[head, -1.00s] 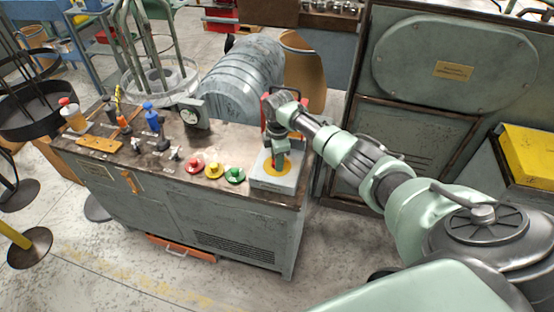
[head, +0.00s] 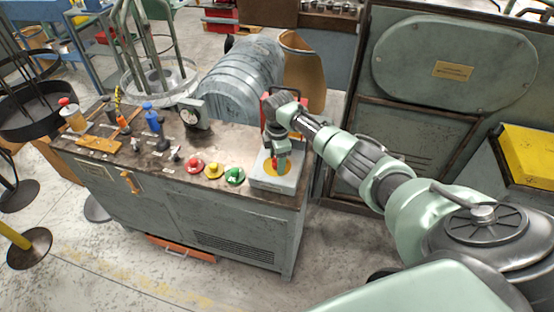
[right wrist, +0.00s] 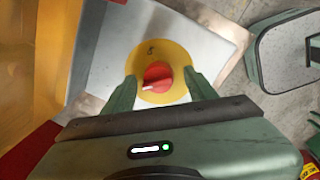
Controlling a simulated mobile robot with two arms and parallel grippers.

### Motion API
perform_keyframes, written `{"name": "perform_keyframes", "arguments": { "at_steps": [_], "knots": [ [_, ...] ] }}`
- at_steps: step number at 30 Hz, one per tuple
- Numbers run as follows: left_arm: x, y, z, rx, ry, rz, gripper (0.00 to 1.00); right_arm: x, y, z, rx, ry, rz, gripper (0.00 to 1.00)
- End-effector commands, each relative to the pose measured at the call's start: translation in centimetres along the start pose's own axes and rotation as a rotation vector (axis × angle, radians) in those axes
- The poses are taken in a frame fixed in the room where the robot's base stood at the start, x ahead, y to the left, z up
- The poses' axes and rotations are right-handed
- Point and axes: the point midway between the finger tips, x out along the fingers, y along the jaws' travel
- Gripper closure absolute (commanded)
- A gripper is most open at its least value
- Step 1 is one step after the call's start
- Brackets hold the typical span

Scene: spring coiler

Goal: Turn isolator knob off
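The isolator is a grey box (head: 284,184) on the right end of the bench, with a yellow disc (head: 285,167) on its top. In the right wrist view, a red knob (right wrist: 157,76) with a white pointer mark sits on the yellow disc (right wrist: 174,52). The mark points to the left in that view. My right gripper (head: 276,158) is over the box in the head view. In the wrist view its two fingers (right wrist: 162,84) are open on either side of the knob, with yellow showing between. My left gripper is not in view.
Beside the isolator, red (head: 195,165), yellow (head: 213,170) and green (head: 234,175) buttons stand on the bench top (head: 135,163). A large grey cabinet (head: 420,145) stands behind my right arm.

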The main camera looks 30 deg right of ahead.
Motion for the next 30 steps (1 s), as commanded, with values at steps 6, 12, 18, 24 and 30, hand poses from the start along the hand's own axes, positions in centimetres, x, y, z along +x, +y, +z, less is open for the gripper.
{"name": "perform_keyframes", "arguments": {
  "at_steps": [6,12,18,24,30],
  "knots": [
    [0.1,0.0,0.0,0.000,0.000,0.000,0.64,-0.9,0.2,0.0,0.000,0.001,0.005,0.43],
    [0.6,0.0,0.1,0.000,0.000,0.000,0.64,-4.2,0.2,0.0,0.000,0.001,0.006,0.43],
    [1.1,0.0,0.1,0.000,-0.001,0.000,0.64,-6.9,0.1,0.0,0.000,0.001,0.003,0.43],
    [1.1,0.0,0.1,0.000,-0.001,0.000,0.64,-7.8,0.0,0.0,0.001,0.000,0.001,0.43],
    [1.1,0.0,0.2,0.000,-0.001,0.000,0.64,-7.8,0.0,0.0,0.001,0.000,0.000,0.43]
  ]
}}
